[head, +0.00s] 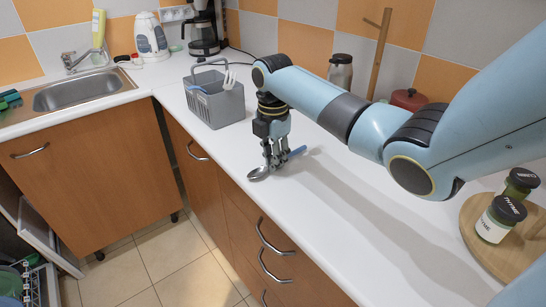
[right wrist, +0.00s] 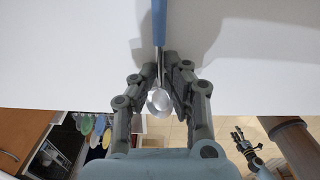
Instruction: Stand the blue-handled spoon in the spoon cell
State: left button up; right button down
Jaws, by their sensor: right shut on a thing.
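The blue-handled spoon (head: 297,152) lies on the white counter near its front edge, bowl toward the edge. My right gripper (head: 273,163) points down over it, its fingers closed around the metal neck. In the right wrist view my right gripper (right wrist: 162,77) has the spoon between its fingertips, with the blue handle (right wrist: 159,22) away from the palm and the bowl nearer. The grey cutlery basket (head: 222,108) stands behind and left of the gripper, with a white fork and a blue piece in it. Its cells are hardly visible. My left gripper (right wrist: 243,145) shows small in the right wrist view, its jaws unclear.
A sink (head: 82,91), kettle (head: 151,38) and coffee maker (head: 203,32) are at the back left. A steel canister (head: 341,73) and red pot (head: 409,98) stand behind my arm. Jars (head: 499,219) stand on a round board at right. The counter between spoon and basket is clear.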

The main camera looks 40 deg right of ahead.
jog(key=c, duration=1.4)
grip_release()
jog(key=shift+f, duration=0.1)
jog(key=shift+b, duration=0.3)
notch_tip(320, 180, up, 11)
jog(key=b, duration=0.1)
jog(key=shift+a, duration=0.45)
